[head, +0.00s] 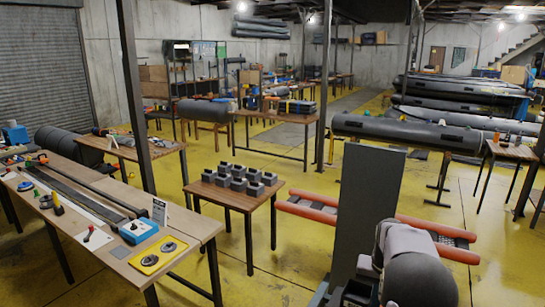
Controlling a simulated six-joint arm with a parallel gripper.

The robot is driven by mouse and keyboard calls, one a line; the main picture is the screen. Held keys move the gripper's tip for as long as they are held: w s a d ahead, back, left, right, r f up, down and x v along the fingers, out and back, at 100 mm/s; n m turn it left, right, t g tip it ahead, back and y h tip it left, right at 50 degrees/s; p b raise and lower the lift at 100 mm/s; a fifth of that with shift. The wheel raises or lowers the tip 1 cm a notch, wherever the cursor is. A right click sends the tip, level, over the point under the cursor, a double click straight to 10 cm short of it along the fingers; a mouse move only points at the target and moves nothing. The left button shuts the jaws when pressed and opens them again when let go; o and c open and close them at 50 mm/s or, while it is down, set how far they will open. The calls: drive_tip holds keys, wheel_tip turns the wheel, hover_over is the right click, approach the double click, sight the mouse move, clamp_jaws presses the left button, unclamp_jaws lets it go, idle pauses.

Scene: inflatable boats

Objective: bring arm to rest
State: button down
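Grey rounded arm links, which look like mine, fill the lower right of the head view. They sit in front of a tall grey upright panel. My gripper is not visible; it is either hidden behind the arm links or outside the picture. I cannot tell whether it is open or holds anything.
A long workbench (204,231) with tools stands at the left. A small table (240,203) carries several grey blocks (238,184). Orange tubes (310,211) lie behind the grey panel. Dark inflatable tubes (405,132) rest at right. Yellow floor (300,270) is open between them.

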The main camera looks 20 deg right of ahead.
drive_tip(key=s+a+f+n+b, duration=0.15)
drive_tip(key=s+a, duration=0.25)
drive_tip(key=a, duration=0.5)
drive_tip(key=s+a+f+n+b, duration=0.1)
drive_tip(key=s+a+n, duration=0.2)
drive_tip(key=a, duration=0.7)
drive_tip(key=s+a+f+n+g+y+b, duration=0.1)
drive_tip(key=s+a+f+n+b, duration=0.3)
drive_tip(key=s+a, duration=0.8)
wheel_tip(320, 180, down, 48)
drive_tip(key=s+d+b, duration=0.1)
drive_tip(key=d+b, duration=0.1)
drive_tip(key=b, duration=4.2)
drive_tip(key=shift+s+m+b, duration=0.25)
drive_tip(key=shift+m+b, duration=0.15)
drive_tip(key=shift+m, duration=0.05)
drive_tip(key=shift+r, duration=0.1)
